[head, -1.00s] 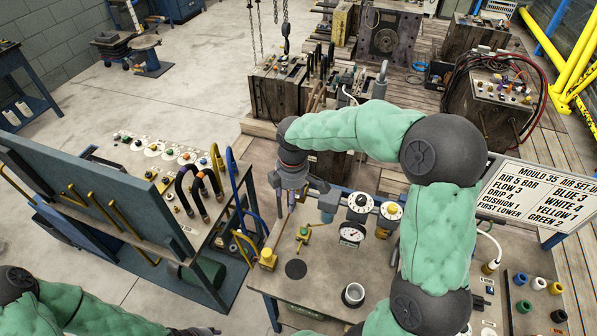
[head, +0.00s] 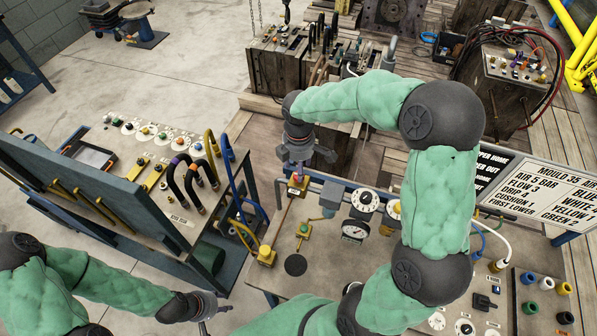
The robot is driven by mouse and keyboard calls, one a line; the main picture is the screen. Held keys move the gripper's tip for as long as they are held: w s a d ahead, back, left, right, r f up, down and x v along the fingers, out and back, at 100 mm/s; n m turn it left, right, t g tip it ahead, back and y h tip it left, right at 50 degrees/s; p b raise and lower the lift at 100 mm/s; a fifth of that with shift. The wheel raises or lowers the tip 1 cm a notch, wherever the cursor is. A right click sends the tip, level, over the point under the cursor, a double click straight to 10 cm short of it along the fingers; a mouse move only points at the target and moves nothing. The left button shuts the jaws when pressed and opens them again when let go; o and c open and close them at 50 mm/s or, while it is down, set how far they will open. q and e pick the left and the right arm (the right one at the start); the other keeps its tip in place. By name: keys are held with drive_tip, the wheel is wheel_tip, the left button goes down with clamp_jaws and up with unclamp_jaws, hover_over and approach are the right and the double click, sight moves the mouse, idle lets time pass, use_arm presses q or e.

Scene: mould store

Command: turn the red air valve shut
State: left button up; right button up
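A small red and yellow valve (head: 297,187) sits on the pipe at the back left of the workbench (head: 335,275). My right gripper (head: 300,172) points down just above and behind it, and partly hides it. I cannot tell whether the fingers touch the valve or how far apart they are. A yellow valve (head: 303,230) with a green part stands nearer on the bench. My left gripper (head: 215,318) is low in the picture, left of the bench, with its fingers apart and nothing between them.
A dial gauge (head: 354,231) and round black-and-white dials stand right of the valve. A yellow fitting (head: 266,255) is at the bench's left edge. A panel table (head: 165,190) with hoses stands left. A lettered sign (head: 540,190) stands right. My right arm covers part of the bench.

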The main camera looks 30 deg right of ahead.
drive_tip(key=shift+f, duration=1.9)
drive_tip(key=shift+c, duration=0.2)
drive_tip(key=c, duration=1.1)
